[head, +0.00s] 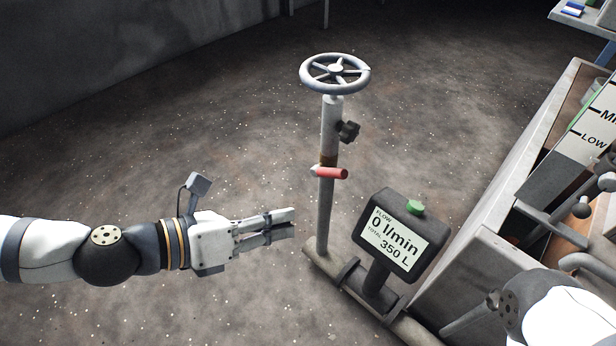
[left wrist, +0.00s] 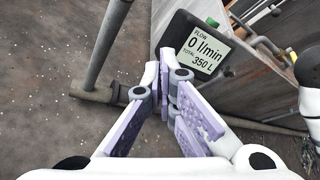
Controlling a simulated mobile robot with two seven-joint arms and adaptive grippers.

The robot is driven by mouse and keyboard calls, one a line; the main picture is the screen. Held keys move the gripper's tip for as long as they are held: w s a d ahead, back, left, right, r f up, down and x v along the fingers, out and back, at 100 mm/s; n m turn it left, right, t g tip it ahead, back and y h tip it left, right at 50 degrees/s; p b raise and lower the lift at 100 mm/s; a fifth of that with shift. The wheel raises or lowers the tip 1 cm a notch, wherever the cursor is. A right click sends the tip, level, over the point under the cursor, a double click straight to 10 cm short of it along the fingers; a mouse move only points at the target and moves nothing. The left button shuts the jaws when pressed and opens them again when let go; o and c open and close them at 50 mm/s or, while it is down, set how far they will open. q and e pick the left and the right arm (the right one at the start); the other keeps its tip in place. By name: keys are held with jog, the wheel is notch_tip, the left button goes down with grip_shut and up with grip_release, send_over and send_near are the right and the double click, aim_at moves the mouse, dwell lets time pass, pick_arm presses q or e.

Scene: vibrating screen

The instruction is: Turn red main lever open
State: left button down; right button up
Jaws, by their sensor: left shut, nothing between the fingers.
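The red lever (head: 331,173) sticks out to the right from the upright grey pipe (head: 324,213), partway up and below a black knob. It lies roughly level in the head view. My left gripper (head: 292,224) is shut and empty, left of the pipe and lower in the picture than the lever, apart from both. The left wrist view shows its purple-padded fingers (left wrist: 165,80) close together at the tips, with the pipe (left wrist: 106,45) beyond them. The lever does not show in that view. My right gripper is not in view; only part of that arm shows at lower right.
A grey handwheel (head: 335,72) tops the pipe, with a black knob (head: 348,131) below it. A flow display (head: 394,237) with a green button reads 0 l/min and 350 L, right of the pipe. A grey machine (head: 478,270) stands at right. The floor at left is clear.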

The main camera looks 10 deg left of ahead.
aim_at(328, 172)
pick_arm(q)
jog(key=w+d+b, duration=0.1)
jog(key=w+d, duration=0.5)
jog(key=shift+w+d+f, duration=0.15)
jog(key=shift+w+f, duration=0.2)
jog(key=shift+w, duration=0.05)
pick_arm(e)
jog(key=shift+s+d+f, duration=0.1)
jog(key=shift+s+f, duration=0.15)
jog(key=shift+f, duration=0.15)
pick_arm(q)
jog(key=shift+n+b, duration=0.3)
jog(key=shift+b, duration=0.05)
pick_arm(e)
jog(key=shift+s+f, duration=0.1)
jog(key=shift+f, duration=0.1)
